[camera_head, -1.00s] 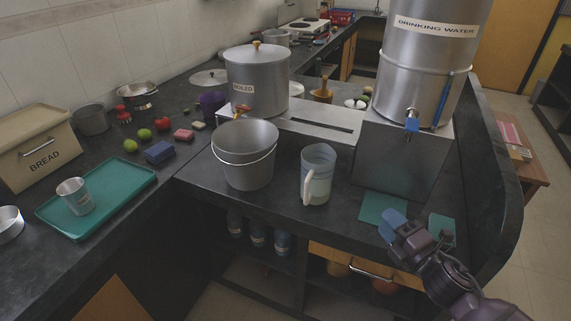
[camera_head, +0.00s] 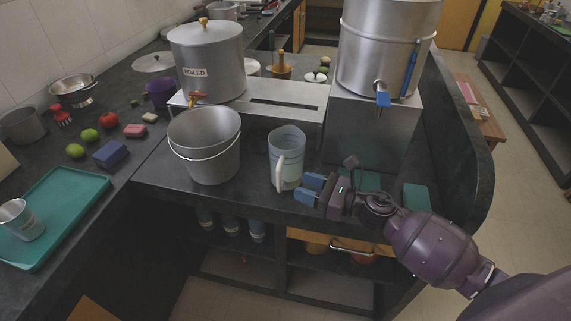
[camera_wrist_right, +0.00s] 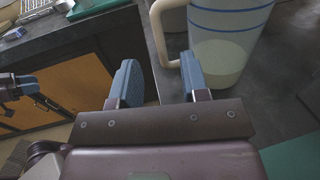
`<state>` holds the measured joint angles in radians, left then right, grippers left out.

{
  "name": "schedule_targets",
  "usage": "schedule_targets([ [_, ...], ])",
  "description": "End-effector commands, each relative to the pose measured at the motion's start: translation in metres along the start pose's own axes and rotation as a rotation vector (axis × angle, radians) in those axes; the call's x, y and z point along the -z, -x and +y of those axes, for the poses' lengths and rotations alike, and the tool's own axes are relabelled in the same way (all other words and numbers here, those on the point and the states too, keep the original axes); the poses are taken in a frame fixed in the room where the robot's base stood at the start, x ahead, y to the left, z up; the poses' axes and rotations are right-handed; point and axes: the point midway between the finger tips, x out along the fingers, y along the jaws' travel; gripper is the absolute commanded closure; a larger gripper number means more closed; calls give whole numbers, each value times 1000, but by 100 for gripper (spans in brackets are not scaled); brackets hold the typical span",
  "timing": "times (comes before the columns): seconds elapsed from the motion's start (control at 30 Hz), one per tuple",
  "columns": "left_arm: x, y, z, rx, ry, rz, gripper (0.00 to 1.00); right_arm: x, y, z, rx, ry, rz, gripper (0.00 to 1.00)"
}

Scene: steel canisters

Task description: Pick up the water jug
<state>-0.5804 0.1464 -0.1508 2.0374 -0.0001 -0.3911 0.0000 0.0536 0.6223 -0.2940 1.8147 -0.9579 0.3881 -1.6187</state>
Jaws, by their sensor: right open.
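The water jug (camera_head: 289,150) is a translucent pale jug with blue bands and a cream handle (camera_head: 280,174) on its front side. It stands upright on the dark counter, to the right of a steel bucket. My right gripper (camera_head: 308,187) is open just right of the jug's lower part in the head view. In the right wrist view the jug (camera_wrist_right: 228,35) is at the upper right, with its handle (camera_wrist_right: 160,28) just beyond the open blue fingers (camera_wrist_right: 160,80). Nothing is between the fingers. The left gripper cannot be identified in the head view.
A steel bucket (camera_head: 205,160) stands left of the jug. Behind are the boiled-water pot (camera_head: 215,65) on a steel stand and the drinking-water canister (camera_head: 385,45) with a blue tap. Green mats (camera_head: 416,198) lie at the right. The counter's front edge is close to my gripper.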

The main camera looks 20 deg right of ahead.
Motion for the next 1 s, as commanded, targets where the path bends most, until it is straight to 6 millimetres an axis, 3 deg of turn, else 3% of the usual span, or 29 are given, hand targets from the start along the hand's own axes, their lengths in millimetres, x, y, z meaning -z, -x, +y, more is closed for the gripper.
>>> schedule_targets([
  [0.37,2,1,0,1,2,1,57,-1,-31,0,1,-1,-1,58],
  [0.63,2,2,-1,3,3,0,57,-1,-66,1,1,-2,-1,58],
  [1.0,1,3,-1,3,3,-2,57,1,-73,2,2,-3,0,61],
])
